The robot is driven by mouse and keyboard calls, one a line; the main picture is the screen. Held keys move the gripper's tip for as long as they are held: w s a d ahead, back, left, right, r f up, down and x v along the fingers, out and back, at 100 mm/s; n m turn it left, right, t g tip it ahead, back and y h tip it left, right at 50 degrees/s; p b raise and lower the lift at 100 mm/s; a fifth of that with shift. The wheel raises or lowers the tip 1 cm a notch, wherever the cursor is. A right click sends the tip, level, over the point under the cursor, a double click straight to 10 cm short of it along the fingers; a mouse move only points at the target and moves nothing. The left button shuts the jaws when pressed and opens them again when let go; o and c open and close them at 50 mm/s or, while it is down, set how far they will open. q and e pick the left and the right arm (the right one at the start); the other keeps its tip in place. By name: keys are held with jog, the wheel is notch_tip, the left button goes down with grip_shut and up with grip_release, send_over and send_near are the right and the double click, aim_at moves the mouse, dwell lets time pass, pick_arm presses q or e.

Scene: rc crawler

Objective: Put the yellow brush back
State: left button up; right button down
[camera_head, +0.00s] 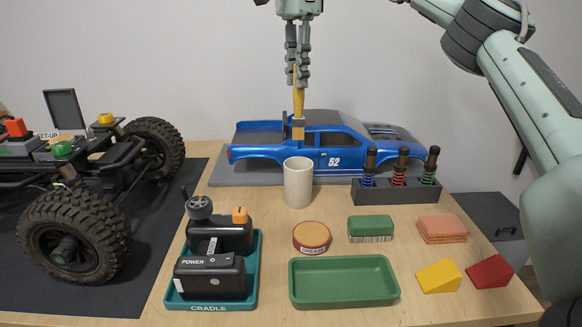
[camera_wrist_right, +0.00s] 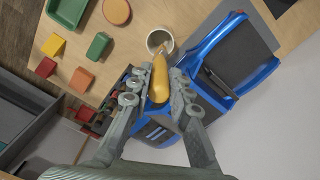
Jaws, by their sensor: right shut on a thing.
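My right gripper (camera_head: 298,82) points down and is shut on the yellow brush (camera_head: 299,103). The brush hangs upright with its yellow handle between the fingers and its tip downward. In the head view the tip is just above the rim of a beige cup (camera_head: 298,186), apart from it. In the right wrist view the brush (camera_wrist_right: 159,80) points toward the mouth of the cup (camera_wrist_right: 151,44), and its tip overlaps the opening. I cannot tell whether the tip is inside the rim. The cup stands upright and looks empty. My left gripper is not in view.
A blue truck body (camera_head: 330,150) lies behind the cup. A dark rack (camera_head: 397,190) of shock absorbers stands to its right. In front are a round tin (camera_head: 311,236), a green tray (camera_head: 344,303), a green block (camera_head: 371,228) and a teal cradle (camera_head: 254,270). A crawler chassis (camera_head: 85,190) stands left.

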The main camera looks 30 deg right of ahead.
aim_at(298, 118)
notch_tip(298, 118, down, 4)
jog(key=shift+s+d+r+b, duration=0.1)
jog(key=shift+s+r+b, duration=0.05)
jog(key=shift+b, duration=0.45)
notch_tip(298, 118, down, 7)
jog(key=shift+r+b, duration=0.1)
jog(key=shift+b, duration=1.15)
jog(key=shift+f, duration=0.45)
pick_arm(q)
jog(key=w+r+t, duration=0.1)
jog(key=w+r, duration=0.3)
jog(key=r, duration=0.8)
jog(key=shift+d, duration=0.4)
pick_arm(e)
jog(key=shift+f, duration=2.25)
jog(key=c, duration=1.4)
grip_release()
